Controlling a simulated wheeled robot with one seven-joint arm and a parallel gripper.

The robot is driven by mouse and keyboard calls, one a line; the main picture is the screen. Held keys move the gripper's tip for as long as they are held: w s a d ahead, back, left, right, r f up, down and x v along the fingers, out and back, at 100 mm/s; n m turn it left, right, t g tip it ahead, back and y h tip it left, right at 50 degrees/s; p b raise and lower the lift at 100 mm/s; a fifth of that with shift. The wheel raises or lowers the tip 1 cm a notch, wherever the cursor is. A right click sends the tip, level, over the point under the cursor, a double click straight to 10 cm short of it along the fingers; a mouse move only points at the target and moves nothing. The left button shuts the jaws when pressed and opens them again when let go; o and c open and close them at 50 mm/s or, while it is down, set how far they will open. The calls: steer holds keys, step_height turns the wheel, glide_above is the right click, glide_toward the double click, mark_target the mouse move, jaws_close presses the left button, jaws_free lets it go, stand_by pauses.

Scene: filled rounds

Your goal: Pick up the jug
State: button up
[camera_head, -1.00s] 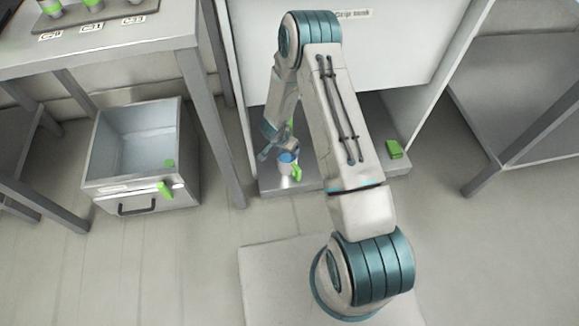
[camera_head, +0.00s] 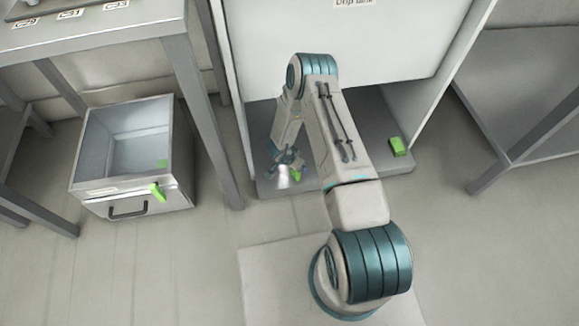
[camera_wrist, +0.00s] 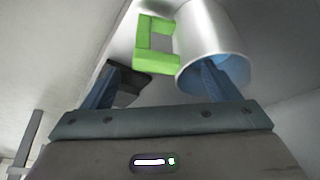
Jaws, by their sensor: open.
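The jug (camera_wrist: 215,35) is a pale metal cylinder with a blue inside and a square green handle (camera_wrist: 142,55). In the head view the jug (camera_head: 283,180) stands on the low grey shelf floor, partly hidden by my gripper (camera_head: 288,158). In the wrist view my gripper (camera_wrist: 160,68) is open, with the green handle showing between and beyond its two blue fingers. The right finger overlaps the jug's open mouth; I cannot tell whether it reaches inside or touches. The left finger is apart, to the left of the handle.
White side walls and an upper panel (camera_head: 350,40) enclose the shelf floor (camera_head: 375,125). A green block (camera_head: 398,146) lies on its right part. An open grey bin (camera_head: 95,187) with a green piece on its rim stands left, by a table leg (camera_head: 205,110).

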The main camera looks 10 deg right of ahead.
mark_target(283, 169)
steer(key=b+x, duration=0.1)
steer(key=x, duration=0.4)
steer(key=shift+d+f+b, duration=0.1)
steer(key=shift+f+b, duration=0.1)
steer(key=shift+b, duration=0.15)
steer(key=shift+c, duration=0.3)
steer(key=c, duration=1.5)
